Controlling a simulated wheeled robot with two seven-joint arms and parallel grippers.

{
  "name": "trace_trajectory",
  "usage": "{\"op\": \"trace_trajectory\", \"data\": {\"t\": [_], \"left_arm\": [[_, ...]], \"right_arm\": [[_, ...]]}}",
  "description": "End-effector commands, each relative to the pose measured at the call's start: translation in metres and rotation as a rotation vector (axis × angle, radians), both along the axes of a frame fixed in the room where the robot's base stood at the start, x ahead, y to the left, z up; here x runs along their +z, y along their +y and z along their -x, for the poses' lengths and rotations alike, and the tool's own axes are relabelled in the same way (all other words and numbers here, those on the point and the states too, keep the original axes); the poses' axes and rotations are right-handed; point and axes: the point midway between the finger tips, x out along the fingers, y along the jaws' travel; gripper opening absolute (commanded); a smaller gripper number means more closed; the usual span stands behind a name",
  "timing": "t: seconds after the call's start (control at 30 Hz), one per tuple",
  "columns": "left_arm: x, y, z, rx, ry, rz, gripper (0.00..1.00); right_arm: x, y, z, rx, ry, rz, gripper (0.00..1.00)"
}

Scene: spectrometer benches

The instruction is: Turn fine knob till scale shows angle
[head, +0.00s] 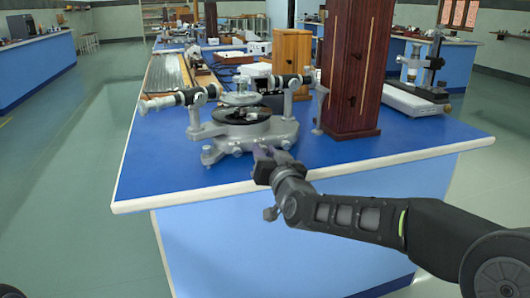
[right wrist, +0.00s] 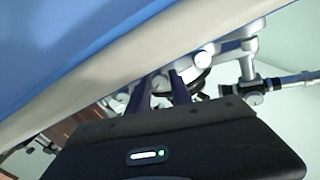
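The spectrometer (head: 236,130) is a grey metal instrument with a dark round table on top and telescope-like tubes on both sides. It stands near the front edge of the blue bench. My right gripper (head: 262,152) is at the front right of its base, fingertips close to or touching it. In the right wrist view, the two dark fingers (right wrist: 160,92) are apart, with grey metal parts showing beyond and between them. A pale round knob end (right wrist: 204,59) lies just past the fingers; I cannot tell if it is the fine knob. No readable scale shows. My left gripper is not in view.
The bench top (head: 165,160) has a pale front edge (head: 180,200) close under my right arm. A tall dark wooden cabinet (head: 353,70) stands right of the spectrometer. A white box (head: 415,100) and a microscope-like instrument (head: 425,65) are farther right. The bench's front left is clear.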

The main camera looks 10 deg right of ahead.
Motion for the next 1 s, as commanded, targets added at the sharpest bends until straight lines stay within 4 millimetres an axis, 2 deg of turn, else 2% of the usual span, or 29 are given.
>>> {"op": "trace_trajectory", "data": {"t": [0.37,0.47,0.8,1.0], "left_arm": [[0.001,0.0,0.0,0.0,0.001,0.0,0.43],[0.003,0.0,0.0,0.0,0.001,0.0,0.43],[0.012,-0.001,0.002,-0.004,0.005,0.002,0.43],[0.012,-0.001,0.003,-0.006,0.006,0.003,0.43]], "right_arm": [[0.001,-0.001,0.003,-0.001,-0.002,0.0,0.3],[0.002,-0.001,0.012,-0.001,-0.003,0.0,0.3],[0.002,-0.004,0.066,0.0,-0.001,0.0,0.3],[0.001,-0.005,0.078,-0.001,-0.002,0.001,0.3]]}}
